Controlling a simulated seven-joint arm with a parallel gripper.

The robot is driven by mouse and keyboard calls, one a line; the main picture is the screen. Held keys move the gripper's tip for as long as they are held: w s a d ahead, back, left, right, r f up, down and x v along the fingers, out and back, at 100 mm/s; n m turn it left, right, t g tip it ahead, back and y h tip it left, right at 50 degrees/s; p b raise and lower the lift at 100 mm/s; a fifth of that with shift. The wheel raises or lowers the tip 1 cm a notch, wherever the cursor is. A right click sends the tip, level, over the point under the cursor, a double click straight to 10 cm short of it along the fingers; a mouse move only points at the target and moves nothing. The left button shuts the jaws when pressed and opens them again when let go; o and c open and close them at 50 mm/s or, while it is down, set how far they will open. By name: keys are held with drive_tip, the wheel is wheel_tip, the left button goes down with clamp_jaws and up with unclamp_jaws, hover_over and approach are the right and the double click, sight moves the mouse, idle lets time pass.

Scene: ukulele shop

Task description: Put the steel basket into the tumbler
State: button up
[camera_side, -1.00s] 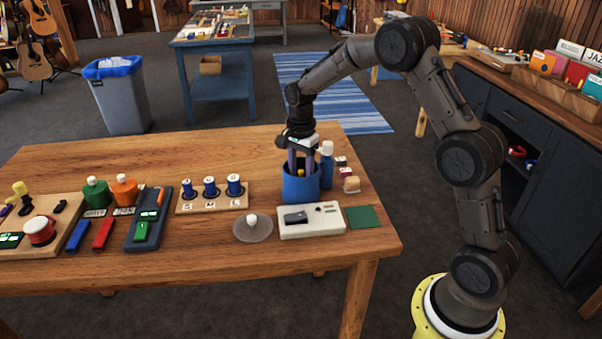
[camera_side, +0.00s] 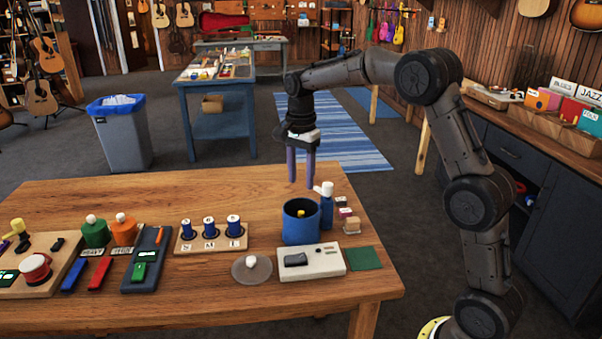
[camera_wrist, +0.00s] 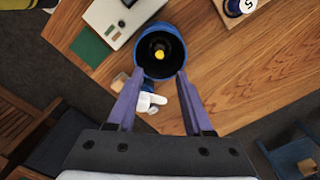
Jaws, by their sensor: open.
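The tumbler (camera_side: 300,230) is a blue cylinder standing upright on the wooden table. In the wrist view the tumbler (camera_wrist: 141,68) is seen from above, mouth open. A yellow knob (camera_wrist: 160,54) shows inside it, near the middle, with a dark ring around it. This looks like the steel basket sitting within the tumbler; its body is mostly hidden by shadow and the walls. The knob also shows in the side view (camera_side: 301,213). My gripper (camera_side: 301,182) is open and empty, its purple fingers pointing down above the tumbler, clear of its rim.
A blue bottle with a white top (camera_side: 326,205) stands close at the tumbler's right. A white device (camera_side: 312,262), a grey disc with a white knob (camera_side: 251,268) and a green pad (camera_side: 365,258) lie in front. A spool rack (camera_side: 211,240) stands to the left.

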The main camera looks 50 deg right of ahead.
drive_tip(key=s+a+r+n+t, duration=0.1)
drive_tip(key=s+a+r+n, duration=0.25)
drive_tip(key=s, duration=0.25)
drive_tip(key=s+a+r+n+t, duration=0.1)
drive_tip(key=s+a+r+n, duration=0.25)
drive_tip(key=s, duration=0.25)
drive_tip(key=s+a+f+n+t, duration=0.1)
drive_tip(key=s+a+n, duration=0.1)
drive_tip(key=s+n, duration=0.3)
drive_tip(key=s+a+f+n+t, duration=0.2)
drive_tip(key=s+n, duration=0.4)
drive_tip(key=s, duration=0.6)
drive_tip(key=shift+t, duration=0.3)
